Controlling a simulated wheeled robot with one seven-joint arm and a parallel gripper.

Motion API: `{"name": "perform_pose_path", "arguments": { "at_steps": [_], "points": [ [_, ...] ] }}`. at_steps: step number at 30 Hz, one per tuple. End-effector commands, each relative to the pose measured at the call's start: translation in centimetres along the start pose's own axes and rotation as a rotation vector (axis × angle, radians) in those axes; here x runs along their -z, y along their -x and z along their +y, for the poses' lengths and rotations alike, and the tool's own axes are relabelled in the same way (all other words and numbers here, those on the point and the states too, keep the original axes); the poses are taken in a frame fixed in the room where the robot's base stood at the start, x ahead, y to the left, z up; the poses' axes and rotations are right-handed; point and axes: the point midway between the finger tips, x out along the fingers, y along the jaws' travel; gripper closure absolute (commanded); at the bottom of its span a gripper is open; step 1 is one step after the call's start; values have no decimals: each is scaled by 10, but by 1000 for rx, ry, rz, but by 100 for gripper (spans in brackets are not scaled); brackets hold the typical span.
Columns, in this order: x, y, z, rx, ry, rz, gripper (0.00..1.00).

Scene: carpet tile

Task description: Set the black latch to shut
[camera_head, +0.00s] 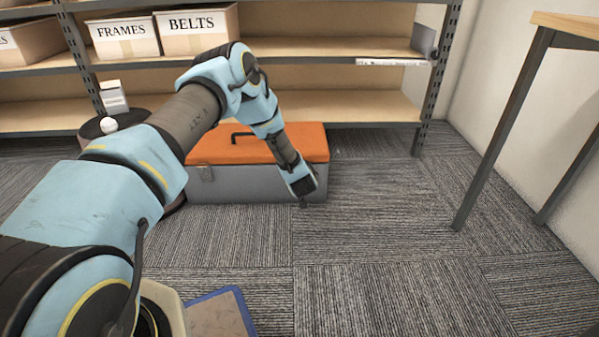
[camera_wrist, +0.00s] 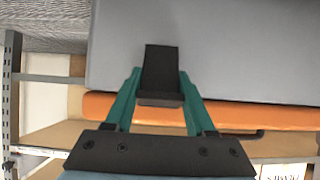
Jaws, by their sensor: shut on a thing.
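A toolbox with an orange lid (camera_head: 235,148) and a grey body (camera_head: 240,188) stands on the carpet in front of the shelf. The lid lies down on the body. In the wrist view the box appears turned over, with the grey wall (camera_wrist: 245,55) above and the orange lid edge (camera_wrist: 270,112) below. The black latch (camera_wrist: 161,65) lies against the grey wall, its lower end near the lid edge. My gripper (camera_wrist: 159,78) has its teal fingers on both sides of the latch, shut on it. In the head view my gripper (camera_head: 303,193) is at the box's front right; the latch is hidden there.
A dark round stool-like thing (camera_head: 100,127) stands left of the box. The shelf (camera_head: 340,108) is behind, a table leg (camera_head: 500,135) at right. The carpet in front is mostly clear.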

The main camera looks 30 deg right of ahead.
Motion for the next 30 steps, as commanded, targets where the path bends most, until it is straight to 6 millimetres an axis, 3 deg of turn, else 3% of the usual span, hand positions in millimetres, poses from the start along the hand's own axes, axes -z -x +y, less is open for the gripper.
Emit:
{"name": "perform_pose_path", "arguments": {
  "at_steps": [3,4,11,22,30],
  "points": [
    [-7,1,-1,1,-1,-12,100],
    [-7,1,-1,1,-1,-12,43],
    [-4,1,0,0,0,-6,17],
    [0,7,0,-1,0,-3,15],
    [2,56,0,-2,-3,-5,15]
  ]
}}
